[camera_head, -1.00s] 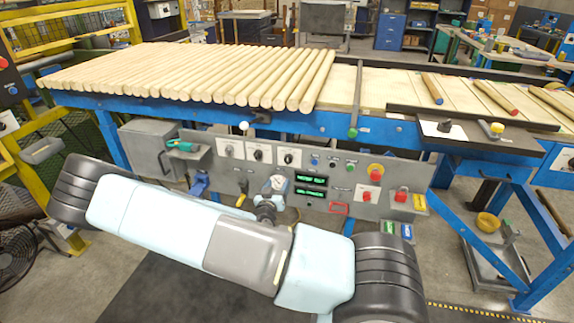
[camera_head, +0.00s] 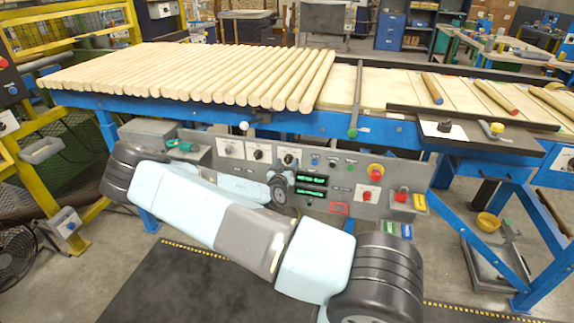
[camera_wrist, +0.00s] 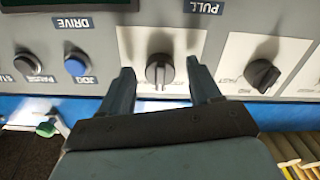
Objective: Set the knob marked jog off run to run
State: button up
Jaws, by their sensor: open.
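A dark knob (camera_wrist: 159,73) on a white plate sits in the middle of the wrist view, which shows the panel upside down. Its grip bar stands about upright; its position labels are too small to read, so I cannot confirm its marking. My gripper (camera_wrist: 160,67) is open, with one finger on each side of this knob; I cannot tell whether they touch it. In the head view it appears to be the rightmost of three plated knobs (camera_head: 288,158), partly behind my wrist.
A second knob (camera_wrist: 263,75) is beside it in the wrist view. A blue button marked JOG (camera_wrist: 76,66) is on the other side. The grey panel (camera_head: 345,180) also carries green displays (camera_head: 311,180) and a red emergency button (camera_head: 375,170). Wooden rods (camera_head: 200,75) lie above.

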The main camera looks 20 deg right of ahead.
jog(key=shift+w+d, duration=0.15)
jog(key=shift+w, duration=0.05)
jog(key=c, duration=1)
jog(key=shift+c, duration=0.2)
jog(key=shift+m, duration=0.3)
jog(key=m, duration=0.4)
jog(key=shift+m, duration=2.2)
